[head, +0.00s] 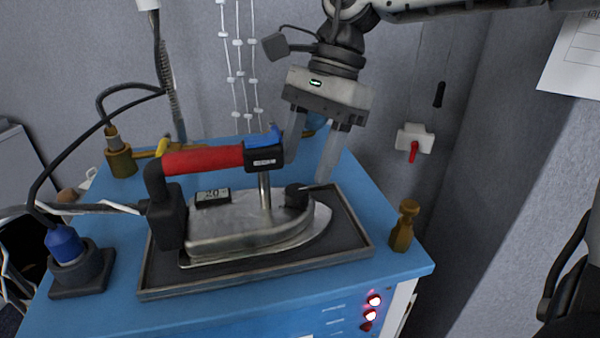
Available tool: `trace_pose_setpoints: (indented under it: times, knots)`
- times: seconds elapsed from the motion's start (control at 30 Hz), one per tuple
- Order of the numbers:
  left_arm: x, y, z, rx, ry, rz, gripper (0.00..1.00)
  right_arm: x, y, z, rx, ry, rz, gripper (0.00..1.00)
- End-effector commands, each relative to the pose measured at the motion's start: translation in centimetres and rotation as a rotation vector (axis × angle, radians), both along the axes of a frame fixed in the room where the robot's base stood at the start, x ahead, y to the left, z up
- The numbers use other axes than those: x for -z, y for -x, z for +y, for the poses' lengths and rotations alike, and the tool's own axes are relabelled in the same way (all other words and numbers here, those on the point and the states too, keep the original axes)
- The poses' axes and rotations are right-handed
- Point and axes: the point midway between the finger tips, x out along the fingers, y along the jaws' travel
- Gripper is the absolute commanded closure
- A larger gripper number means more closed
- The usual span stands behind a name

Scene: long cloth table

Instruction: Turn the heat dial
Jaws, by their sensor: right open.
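A steam iron (240,222) with a red handle rests flat on a dark tray (330,251) on the blue cabinet top. A small black dial (296,195) stands on the iron's upper face near its pointed right end. A small display (212,198) showing what looks like 20 sits at the iron's rear. My right gripper (309,168) points down from above, its two fingers apart. One fingertip is close to the dial's right side; the other is behind the front end of the handle. I cannot tell whether a finger touches the dial. My left gripper is not in view.
A blue plug in a dark holder (80,270) and a brass fitting (119,158) with black cables stand at left. A brass peg (404,225) stands at the right corner. Red lit buttons (372,315) are on the cabinet front. A wall switch (414,140) is behind.

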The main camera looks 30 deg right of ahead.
Motion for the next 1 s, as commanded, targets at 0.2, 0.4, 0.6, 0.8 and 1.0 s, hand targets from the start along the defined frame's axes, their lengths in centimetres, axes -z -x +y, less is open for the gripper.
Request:
trace_pose_setpoints:
  times: [0.2, 0.4, 0.6, 0.8, 1.0]
  knots:
    - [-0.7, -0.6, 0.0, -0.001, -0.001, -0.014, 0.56, 2.7, 0.3, 1.1, 0.001, 0.001, 0.003, 0.47]
    - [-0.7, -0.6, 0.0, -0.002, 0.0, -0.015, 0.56, 3.5, 0.3, 1.4, 0.0, 0.001, 0.0, 0.47]
    - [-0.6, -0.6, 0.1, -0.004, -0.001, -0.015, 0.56, 3.5, 0.3, 1.4, 0.0, 0.001, 0.0, 0.47]
    - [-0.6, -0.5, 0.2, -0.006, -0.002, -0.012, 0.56, 3.5, 0.3, 1.4, 0.0, 0.001, 0.0, 0.92]
    - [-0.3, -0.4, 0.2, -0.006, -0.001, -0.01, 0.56, 3.5, 0.3, 1.4, 0.007, 0.0, 0.0, 0.92]
